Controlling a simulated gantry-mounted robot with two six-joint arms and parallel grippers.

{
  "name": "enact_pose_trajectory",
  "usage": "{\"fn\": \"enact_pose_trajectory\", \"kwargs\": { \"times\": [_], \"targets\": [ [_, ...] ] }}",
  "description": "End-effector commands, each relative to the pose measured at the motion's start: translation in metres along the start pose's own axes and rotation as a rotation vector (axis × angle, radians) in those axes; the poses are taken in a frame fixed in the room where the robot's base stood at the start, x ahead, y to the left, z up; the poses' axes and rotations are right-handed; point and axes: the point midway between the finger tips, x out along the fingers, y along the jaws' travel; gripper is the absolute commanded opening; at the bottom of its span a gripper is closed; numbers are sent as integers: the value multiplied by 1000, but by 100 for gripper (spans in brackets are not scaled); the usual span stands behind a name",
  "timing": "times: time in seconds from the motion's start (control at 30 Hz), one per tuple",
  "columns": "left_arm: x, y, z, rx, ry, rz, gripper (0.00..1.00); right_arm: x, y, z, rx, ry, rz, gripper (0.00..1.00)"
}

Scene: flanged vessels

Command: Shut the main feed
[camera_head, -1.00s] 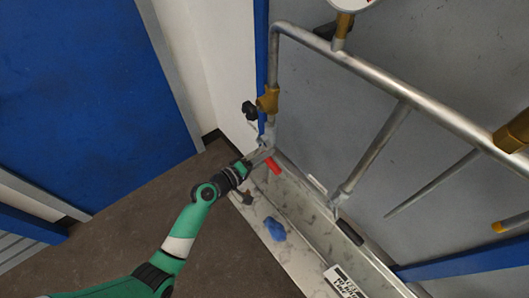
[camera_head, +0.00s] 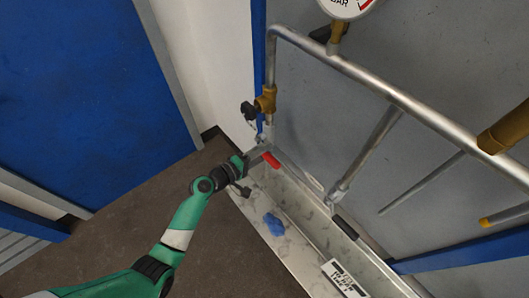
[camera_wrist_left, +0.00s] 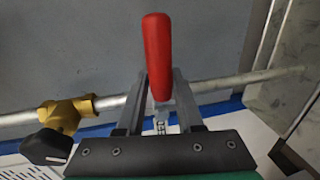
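A red lever handle (camera_head: 270,160) sits at the lower left end of the grey pipework, below a brass valve with a black knob (camera_head: 248,110). My left gripper (camera_head: 258,153) is at this handle. In the left wrist view the red handle (camera_wrist_left: 157,55) stands upright, its lower part between the two fingers of my left gripper (camera_wrist_left: 159,80). The fingers lie close on both sides; I cannot tell whether they press on it. The brass valve (camera_wrist_left: 64,113) is left of the fingers there. My right gripper is not in view.
A pressure gauge (camera_head: 347,7) is at the top. A grey pipe (camera_head: 400,97) crosses the grey panel. The brown floor is open on the left.

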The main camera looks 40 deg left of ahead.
Motion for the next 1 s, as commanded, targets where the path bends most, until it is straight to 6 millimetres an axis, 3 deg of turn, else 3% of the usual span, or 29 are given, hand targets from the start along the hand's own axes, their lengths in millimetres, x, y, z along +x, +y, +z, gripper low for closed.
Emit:
{"fn": "enact_pose_trajectory", "kwargs": {
  "times": [0.03, 0.13, 0.5, 1.0],
  "targets": [
    [0, 2, 0, 1, 0, 3, 44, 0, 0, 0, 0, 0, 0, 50],
    [0, 1, 0, 2, 0, 1, 62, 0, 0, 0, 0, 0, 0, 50],
    [-6, 0, 0, 2, 1, -2, 62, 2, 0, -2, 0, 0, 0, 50],
    [-107, 0, -1, 1, 5, -1, 62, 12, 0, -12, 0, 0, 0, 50]
  ]
}}
